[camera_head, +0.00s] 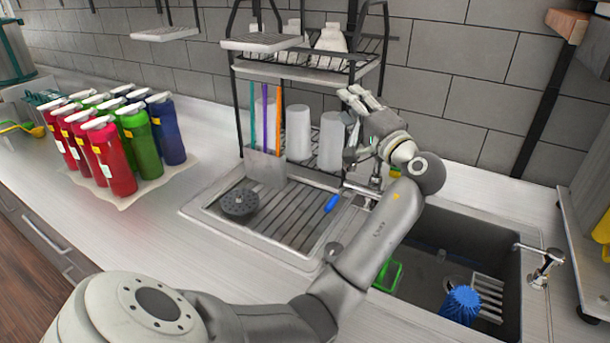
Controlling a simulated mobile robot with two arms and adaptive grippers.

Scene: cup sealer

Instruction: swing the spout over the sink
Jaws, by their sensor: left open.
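A chrome faucet (374,183) stands at the back of the counter, near the left end of the sink. My left arm and hand partly hide it, so I cannot tell exactly where its spout points. The dark sink basin (465,235) lies to the right, partly covered by my left forearm. My left gripper (349,127) is open, with its fingers pointing left, above and around the faucet area in the picture. I see nothing held in it, and I cannot tell whether it touches the faucet. My right gripper is not in view.
A drainboard (285,225) with a round dark strainer (239,203) and a blue item (332,203) is left of the sink. A black rack (300,70) stands behind. A smaller tap (542,262) is at the sink's right edge. Several bottles (115,160) stand at left.

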